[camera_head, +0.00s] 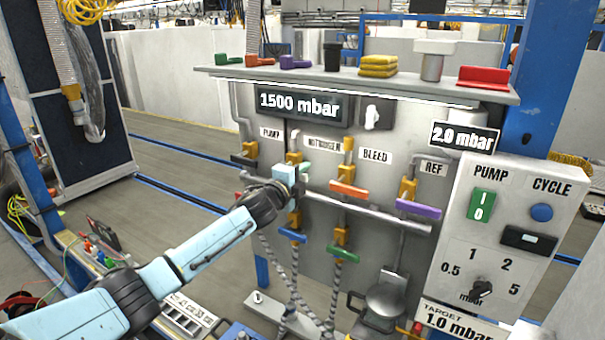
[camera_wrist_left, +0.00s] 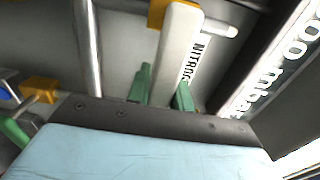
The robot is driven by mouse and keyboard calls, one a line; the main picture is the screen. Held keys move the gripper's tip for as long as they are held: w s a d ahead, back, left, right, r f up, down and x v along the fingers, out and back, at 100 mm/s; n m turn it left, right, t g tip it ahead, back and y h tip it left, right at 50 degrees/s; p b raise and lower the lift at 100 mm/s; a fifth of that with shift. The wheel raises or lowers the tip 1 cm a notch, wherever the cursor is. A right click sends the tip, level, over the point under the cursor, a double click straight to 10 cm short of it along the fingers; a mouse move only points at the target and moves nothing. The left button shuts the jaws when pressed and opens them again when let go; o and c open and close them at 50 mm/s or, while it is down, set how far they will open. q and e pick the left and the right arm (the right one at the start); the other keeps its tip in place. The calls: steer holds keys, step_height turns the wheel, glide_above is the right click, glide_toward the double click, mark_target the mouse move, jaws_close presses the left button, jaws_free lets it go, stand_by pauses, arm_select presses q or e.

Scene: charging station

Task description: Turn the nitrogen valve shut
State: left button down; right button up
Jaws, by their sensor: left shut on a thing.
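The nitrogen valve's label (camera_head: 323,143) is on the grey panel, under the 1500 mbar display. The yellow valve body (camera_head: 294,157) shows just above my left gripper (camera_head: 298,171), which hides most of the lever in the head view. In the left wrist view the valve's off-white lever (camera_wrist_left: 178,50) runs from its yellow body (camera_wrist_left: 158,13) down between the green fingers of my left gripper (camera_wrist_left: 163,92). The fingers are shut on the lever, one on each side. The lever's exact angle on the pipe is hard to tell. My right gripper is not in view.
Neighbouring levers are close: black pump (camera_head: 243,160), orange bleed (camera_head: 349,189), purple ref (camera_head: 418,209), blue (camera_head: 292,235) and green (camera_head: 342,255) below. A grey rail (camera_head: 370,217) crosses the panel. A shelf (camera_head: 400,84) with loose handles overhangs it. A control box (camera_head: 510,215) stands right.

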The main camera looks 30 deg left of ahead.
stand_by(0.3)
arm_select(q)
steer(key=c, duration=1.2)
jaws_free()
steer(key=shift+c, duration=0.2)
steer(key=shift+s+f, duration=0.1)
steer(key=s+b, duration=0.1)
steer(key=s, duration=1.2)
steer(key=shift+a+b, duration=0.3)
steer(key=shift+a, duration=0.05)
